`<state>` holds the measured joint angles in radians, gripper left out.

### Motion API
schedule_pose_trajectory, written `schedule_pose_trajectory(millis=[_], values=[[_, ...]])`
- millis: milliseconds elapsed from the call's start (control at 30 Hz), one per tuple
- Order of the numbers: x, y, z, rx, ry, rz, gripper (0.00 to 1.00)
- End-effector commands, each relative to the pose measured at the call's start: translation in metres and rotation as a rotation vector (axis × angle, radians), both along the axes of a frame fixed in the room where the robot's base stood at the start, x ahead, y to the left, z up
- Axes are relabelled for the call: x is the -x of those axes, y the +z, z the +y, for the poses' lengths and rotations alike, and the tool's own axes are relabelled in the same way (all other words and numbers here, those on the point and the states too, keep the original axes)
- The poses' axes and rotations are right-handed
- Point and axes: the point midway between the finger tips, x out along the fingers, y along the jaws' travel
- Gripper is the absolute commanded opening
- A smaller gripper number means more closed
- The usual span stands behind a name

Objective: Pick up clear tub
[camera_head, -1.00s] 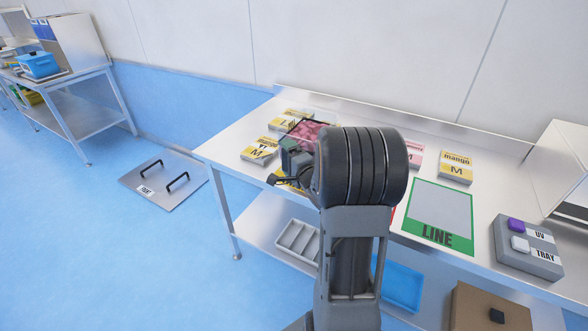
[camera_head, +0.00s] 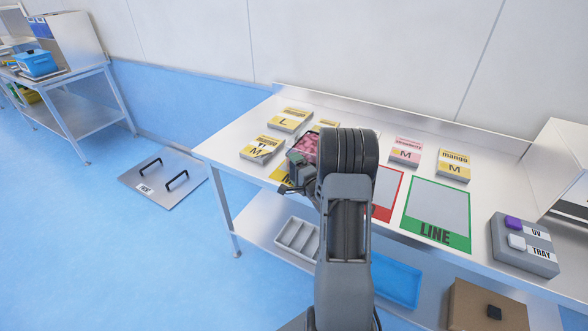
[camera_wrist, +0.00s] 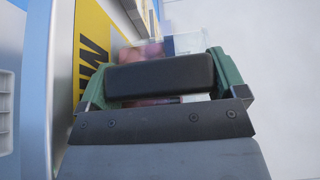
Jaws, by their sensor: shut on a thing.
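The clear tub (camera_head: 306,144), with pink contents, shows in the head view at the left half of the table, partly hidden behind my arm. My gripper (camera_head: 297,165) is at its near side, shut on it. In the wrist view, the green fingers of my gripper (camera_wrist: 165,75) stand left and right with a dark bar across the front. Part of the clear tub (camera_wrist: 150,51) shows beyond the bar, with pink and pale contents. The grip contact and the tub's underside are hidden.
Yellow packs marked L (camera_head: 289,119) and M (camera_head: 262,149) lie left of the tub. A pink pack (camera_head: 405,153) and a mango pack (camera_head: 453,165) lie right.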

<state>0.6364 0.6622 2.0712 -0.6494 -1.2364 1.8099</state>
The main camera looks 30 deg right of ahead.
Motion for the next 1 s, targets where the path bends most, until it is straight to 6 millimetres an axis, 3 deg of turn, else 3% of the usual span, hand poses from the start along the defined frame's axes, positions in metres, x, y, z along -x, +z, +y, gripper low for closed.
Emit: schedule_pose_trajectory(millis=[367,400,467,767,1000], values=[[0.000,-0.003,-0.001,0.003,-0.001,-0.004,0.45],[0.000,-0.002,-0.001,0.000,-0.001,-0.001,0.94],[0.000,-0.002,-0.001,0.000,-0.001,-0.001,1.00],[0.000,0.003,-0.001,0.000,-0.001,-0.001,1.00],[0.038,0.000,-0.001,0.000,-0.005,0.000,1.00]])
